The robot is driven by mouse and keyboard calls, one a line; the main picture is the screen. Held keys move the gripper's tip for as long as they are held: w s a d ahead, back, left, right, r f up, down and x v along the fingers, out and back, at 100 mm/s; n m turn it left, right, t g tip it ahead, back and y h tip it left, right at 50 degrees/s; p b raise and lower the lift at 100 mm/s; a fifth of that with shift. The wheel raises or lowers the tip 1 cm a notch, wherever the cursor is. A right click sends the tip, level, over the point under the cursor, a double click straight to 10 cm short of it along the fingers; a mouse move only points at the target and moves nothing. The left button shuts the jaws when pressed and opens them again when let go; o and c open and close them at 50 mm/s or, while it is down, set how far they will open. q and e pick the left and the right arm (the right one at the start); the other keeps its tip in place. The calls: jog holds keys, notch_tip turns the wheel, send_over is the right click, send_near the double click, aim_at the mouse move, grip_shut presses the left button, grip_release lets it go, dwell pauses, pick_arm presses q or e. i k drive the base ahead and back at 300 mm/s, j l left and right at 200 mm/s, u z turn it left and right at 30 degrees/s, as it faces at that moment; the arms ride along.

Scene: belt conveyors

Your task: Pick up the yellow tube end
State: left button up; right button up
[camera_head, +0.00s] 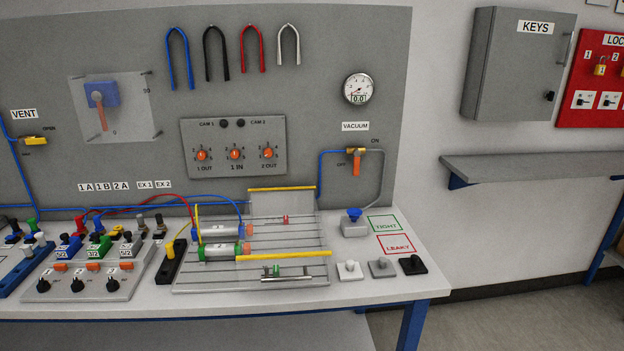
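A thin yellow tube (197,215) stands at the left side of the grey slotted plate, by the left ends of two silver cylinders. Its upper tip shows near the top of this upright stretch. Yellow also slants down towards a black block (171,262) on the left; I cannot tell if it is the same tube. A straight yellow bar (284,256) lies across the plate, and another yellow strip (282,189) runs along the top of the raised back plate. Neither of my grippers is in view.
The slotted plate (215,283) lies on a white bench (375,290). Valve blocks with switches (85,283) stand at left, with blue and red tubes behind. A grey box with a blue suction cup (354,222), TIGHT and LEAKY squares and several small stands are at right.

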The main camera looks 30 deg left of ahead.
aim_at(169, 248)
jog(key=j+u, duration=0.1)
jog(key=u, duration=0.3)
jog(key=j+u, duration=0.1)
jog(key=u, duration=0.65)
jog(key=j+u, duration=0.15)
jog(key=u, duration=0.25)
